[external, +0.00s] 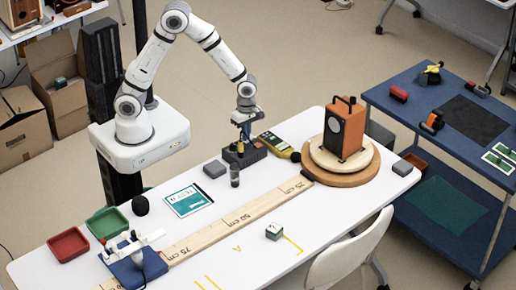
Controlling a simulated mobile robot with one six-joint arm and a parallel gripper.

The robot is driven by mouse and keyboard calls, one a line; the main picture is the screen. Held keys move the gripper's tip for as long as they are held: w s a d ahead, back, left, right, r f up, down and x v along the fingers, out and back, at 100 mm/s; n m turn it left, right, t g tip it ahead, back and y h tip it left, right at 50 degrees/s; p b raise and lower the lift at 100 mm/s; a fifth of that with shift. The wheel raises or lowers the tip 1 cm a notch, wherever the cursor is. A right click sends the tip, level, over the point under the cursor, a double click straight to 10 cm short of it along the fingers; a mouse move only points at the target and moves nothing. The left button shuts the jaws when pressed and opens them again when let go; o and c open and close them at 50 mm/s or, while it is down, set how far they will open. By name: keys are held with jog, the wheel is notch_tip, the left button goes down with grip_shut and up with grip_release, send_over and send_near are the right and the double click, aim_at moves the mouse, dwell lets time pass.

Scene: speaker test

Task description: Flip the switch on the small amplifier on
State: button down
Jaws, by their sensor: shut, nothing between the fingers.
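A small dark box (255,155), which looks like the small amplifier, sits on the white table near its back edge. My gripper (241,146) points down just over the box's left part. Its fingers are shut with nothing visible between them. Whether they touch the box cannot be told. The switch is too small and too hidden behind the fingers to make out, so its position cannot be told.
An orange speaker (345,128) stands on a round wooden turntable (325,175) to the right. A yellow-and-black meter (277,145) lies close to the box. A long wooden ruler (205,238) lies in front.

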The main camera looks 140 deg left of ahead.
aim_at(251, 137)
jog(key=shift+s+f, duration=0.15)
jog(key=shift+f, duration=0.15)
jog(key=shift+a, duration=0.75)
jog(key=shift+r+p, duration=0.55)
jog(key=shift+p, duration=0.05)
notch_tip(251, 137, up, 14)
jog(key=p, duration=0.2)
jog(key=shift+a+f, duration=0.25)
jog(key=shift+a, duration=0.15)
